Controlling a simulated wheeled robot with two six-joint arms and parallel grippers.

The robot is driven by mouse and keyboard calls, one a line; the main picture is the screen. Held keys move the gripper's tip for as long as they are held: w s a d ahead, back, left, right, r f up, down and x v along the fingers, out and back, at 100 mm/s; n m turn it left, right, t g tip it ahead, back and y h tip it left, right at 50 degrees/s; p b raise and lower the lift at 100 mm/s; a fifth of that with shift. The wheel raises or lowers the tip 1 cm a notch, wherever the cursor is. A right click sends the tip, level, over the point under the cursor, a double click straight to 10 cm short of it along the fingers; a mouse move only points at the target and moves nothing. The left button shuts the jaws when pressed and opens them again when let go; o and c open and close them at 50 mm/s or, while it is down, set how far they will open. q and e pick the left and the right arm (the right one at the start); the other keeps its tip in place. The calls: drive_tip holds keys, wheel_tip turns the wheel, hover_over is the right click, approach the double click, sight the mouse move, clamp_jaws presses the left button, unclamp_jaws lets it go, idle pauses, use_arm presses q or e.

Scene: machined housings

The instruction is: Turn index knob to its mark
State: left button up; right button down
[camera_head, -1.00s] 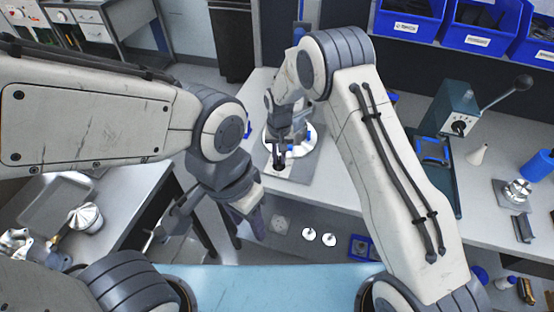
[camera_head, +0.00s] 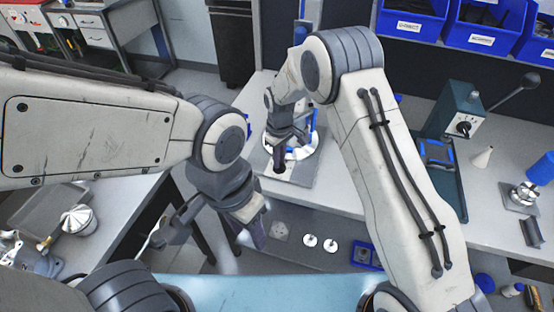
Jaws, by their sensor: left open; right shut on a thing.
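A round pale metal housing (camera_head: 302,151) sits on a grey plate (camera_head: 302,174) on the far bench, with blue parts beside it. My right gripper (camera_head: 279,167) reaches down over the housing's front left and is shut. A small dark part, likely the index knob, shows at its tips, but the gripper hides most of it. The mark cannot be made out. My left gripper (camera_head: 205,236) is open and empty, low in the gap between the benches, well apart from the housing.
Blue bins (camera_head: 410,18) line the back. A metal tray (camera_head: 40,212) and a metal part (camera_head: 78,219) are on the left bench.

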drive_tip(key=shift+w+r+n, duration=0.15)
drive_tip(key=shift+w+n, duration=0.05)
drive_tip(key=shift+n, duration=0.2)
drive_tip(key=c, duration=0.9)
unclamp_jaws()
drive_tip(key=shift+d, duration=0.1)
drive_tip(key=shift+o, duration=0.2)
drive_tip(key=shift+s, duration=0.1)
wheel_tip(320, 180, up, 10)
drive_tip(key=b, duration=0.2)
drive_tip(key=shift+r, duration=0.2)
